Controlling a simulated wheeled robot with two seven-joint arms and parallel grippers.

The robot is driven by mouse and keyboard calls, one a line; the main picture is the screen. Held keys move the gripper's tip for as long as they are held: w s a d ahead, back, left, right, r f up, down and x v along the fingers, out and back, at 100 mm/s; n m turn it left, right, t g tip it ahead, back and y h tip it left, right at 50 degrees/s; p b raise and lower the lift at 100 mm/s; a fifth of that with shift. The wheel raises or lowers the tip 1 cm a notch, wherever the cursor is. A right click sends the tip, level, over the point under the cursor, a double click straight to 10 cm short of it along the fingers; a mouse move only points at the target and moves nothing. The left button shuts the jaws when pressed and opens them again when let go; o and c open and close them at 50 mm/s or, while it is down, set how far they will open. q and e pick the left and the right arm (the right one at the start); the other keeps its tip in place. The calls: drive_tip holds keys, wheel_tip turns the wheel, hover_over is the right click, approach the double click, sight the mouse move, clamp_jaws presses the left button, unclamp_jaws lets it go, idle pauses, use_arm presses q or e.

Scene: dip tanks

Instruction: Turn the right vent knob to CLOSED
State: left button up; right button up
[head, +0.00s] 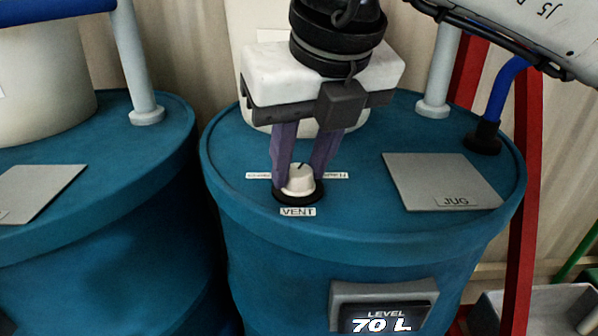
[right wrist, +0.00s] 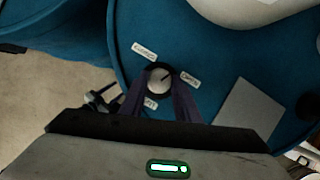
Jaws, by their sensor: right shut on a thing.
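The right vent knob (head: 299,180) is a white dial with a dark pointer line, on a black base on top of the blue tank (head: 360,225). A VENT label (head: 297,211) is in front of it. In the right wrist view the knob (right wrist: 159,79) has a CLOSED label (right wrist: 144,50) and an OPEN label (right wrist: 190,78). Its pointer lies between these labels, nearer OPEN. My right gripper (head: 304,172) comes from above, its purple fingers shut on the knob's sides. My left gripper is out of view.
A grey JUG plate (head: 440,182) lies right of the knob on the tank top. Pale pipe (head: 433,107) and blue hose (head: 497,100) stand behind it. A level display (head: 383,310) reads 70 L. Another blue tank (head: 110,190) is at left, a red post (head: 524,200) at right.

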drive_tip(key=shift+w+d+n+y, duration=0.1)
drive_tip(key=shift+n+y, duration=0.3)
drive_tip(key=shift+n, duration=0.5)
drive_tip(key=n, duration=0.2)
drive_tip(key=shift+r+n+g+y, duration=0.1)
drive_tip(key=shift+n+g+y, duration=0.3)
drive_tip(key=n+g+p, duration=0.1)
drive_tip(key=n, duration=0.1)
drive_tip(key=n+y+p, duration=0.1)
drive_tip(key=n, duration=0.2)
drive_tip(key=shift+w+d+r+g, duration=0.1)
drive_tip(key=shift+w+g, duration=0.1)
drive_tip(key=shift+g, duration=0.2)
drive_tip(key=shift+n+g+p, duration=0.4)
drive_tip(key=shift+n+p, duration=0.25)
drive_tip(key=shift+n, duration=0.55)
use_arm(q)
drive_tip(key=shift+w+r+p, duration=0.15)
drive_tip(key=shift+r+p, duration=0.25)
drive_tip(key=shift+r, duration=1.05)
use_arm(e)
drive_tip(key=shift+w+n+g, duration=0.1)
drive_tip(key=shift+n+g, duration=0.2)
drive_tip(key=shift+n, duration=0.4)
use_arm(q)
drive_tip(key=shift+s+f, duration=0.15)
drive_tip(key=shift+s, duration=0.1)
use_arm(e)
drive_tip(key=o, duration=1)
drive_tip(key=shift+o, duration=0.2)
